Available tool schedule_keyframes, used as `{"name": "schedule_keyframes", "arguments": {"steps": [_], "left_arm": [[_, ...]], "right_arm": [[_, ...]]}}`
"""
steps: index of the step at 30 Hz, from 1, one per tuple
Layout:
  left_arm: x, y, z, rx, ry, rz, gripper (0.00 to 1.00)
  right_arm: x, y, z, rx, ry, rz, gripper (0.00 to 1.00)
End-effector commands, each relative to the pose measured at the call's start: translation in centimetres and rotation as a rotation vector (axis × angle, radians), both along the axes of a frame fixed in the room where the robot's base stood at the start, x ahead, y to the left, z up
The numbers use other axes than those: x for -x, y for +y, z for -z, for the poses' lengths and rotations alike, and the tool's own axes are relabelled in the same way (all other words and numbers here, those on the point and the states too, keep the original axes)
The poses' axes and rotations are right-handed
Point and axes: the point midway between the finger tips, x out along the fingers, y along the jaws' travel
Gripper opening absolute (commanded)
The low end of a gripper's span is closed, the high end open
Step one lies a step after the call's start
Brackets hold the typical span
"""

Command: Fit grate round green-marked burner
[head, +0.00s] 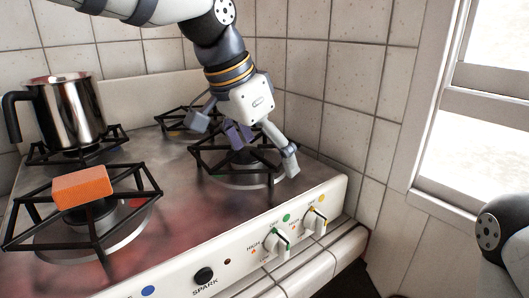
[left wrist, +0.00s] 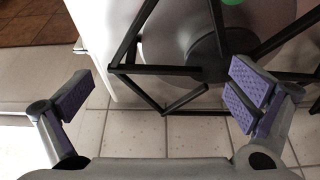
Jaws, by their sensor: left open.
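A black grate (head: 206,164) lies over the front right burner (head: 240,181); I cannot tell whether it is fully seated. Its bars also show in the left wrist view (left wrist: 160,70), above a dark burner cap (left wrist: 212,48). My left gripper (head: 243,143) is over this grate, its fingers wide apart with nothing between them. In the left wrist view, the bars pass near the right finger's purple pad. A green dot (head: 286,217) marks a knob on the front panel. A green spot (left wrist: 232,2) shows at the top edge of the left wrist view. My right gripper is out of view.
A steel pot (head: 70,108) stands on the back left grate. An orange block (head: 82,187) rests on the front left grate (head: 148,196). Another grate (head: 170,122) lies at the back right. Tiled walls (head: 340,100) close in behind and right; knobs (head: 277,241) project at the front.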

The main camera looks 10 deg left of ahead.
Motion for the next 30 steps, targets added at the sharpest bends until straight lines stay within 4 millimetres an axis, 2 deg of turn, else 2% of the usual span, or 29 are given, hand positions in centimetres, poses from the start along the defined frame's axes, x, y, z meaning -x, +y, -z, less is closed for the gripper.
{"name": "schedule_keyframes", "arguments": {"steps": [4,9,15,19,30], "left_arm": [[0.4,0.5,-2.0,0.002,-0.007,-0.002,1.0],[1.7,1.8,-6.4,0.003,-0.008,-0.002,1.0],[2.9,2.9,-10.1,0.0,-0.004,-0.001,1.0],[3.2,3.2,-11.0,0.001,-0.002,0.0,1.0],[3.3,3.2,-11.1,0.001,-0.001,0.0,1.0]], "right_arm": [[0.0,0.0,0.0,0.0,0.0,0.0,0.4],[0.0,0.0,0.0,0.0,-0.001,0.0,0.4],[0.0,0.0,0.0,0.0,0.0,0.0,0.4],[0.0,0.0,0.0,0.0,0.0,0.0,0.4],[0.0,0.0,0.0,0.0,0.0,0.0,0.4]]}}
